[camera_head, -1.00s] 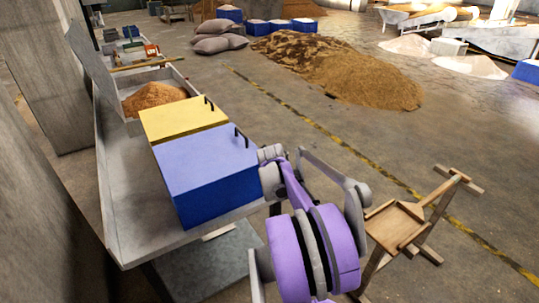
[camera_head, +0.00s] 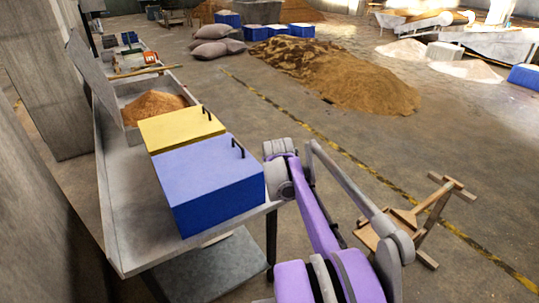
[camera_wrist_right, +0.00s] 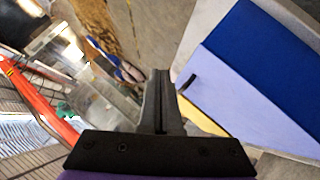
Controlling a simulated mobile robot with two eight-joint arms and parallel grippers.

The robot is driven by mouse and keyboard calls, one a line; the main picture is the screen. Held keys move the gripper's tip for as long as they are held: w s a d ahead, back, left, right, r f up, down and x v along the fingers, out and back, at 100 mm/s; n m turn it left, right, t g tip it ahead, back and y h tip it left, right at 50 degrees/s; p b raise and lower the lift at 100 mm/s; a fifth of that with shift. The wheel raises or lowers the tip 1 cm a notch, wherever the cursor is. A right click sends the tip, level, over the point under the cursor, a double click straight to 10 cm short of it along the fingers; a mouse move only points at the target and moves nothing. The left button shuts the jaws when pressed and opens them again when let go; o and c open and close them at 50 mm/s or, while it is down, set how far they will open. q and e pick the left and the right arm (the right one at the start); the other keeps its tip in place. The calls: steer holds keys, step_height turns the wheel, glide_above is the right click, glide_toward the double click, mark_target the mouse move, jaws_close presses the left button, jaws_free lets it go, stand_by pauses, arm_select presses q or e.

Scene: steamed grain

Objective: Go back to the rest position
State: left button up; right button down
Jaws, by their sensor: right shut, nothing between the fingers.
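My right gripper (camera_wrist_right: 161,78) shows in the right wrist view with its two dark fingers together and nothing between them. In the head view my purple and grey right arm reaches up from the bottom, just right of the blue box (camera_head: 208,182); its fingers cannot be made out there. The blue box also shows at the right of the wrist view (camera_wrist_right: 250,85), apart from the fingers. A yellow box (camera_head: 180,128) stands behind the blue one, both with lids closed and black handles. My left gripper is not in view.
The boxes stand on a grey table (camera_head: 128,215) along the left wall. An open tray of brown grain (camera_head: 155,105) sits behind them. A large grain heap (camera_head: 340,75) lies farther back; floor between is clear.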

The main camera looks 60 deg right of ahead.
steer(key=shift+s+a+r, duration=0.3)
steer(key=shift+s+r, duration=0.25)
steer(key=shift+r, duration=0.05)
steer(key=w+a+f+n+t+y+p, duration=0.1)
steer(key=w+a+f+y, duration=0.15)
steer(key=a, duration=1.05)
steer(key=w+a+f+t+y+p, duration=0.15)
steer(key=w+a, duration=0.25)
steer(key=a, duration=0.8)
steer(key=s+a+f+y+p, duration=0.1)
steer(key=s+a+f+y, duration=0.1)
steer(key=a, duration=0.6)
steer(key=s+a+f+n+g+y+p, duration=0.1)
steer(key=s+a, duration=0.3)
steer(key=a, duration=0.4)
steer(key=s+a+f+n+g+y+p, duration=0.1)
steer(key=s+a+f+y, duration=0.1)
steer(key=a, duration=0.7)
steer(key=shift+s+f+y, duration=0.4)
steer(key=shift+s+f, duration=0.1)
steer(key=shift+s, duration=0.2)
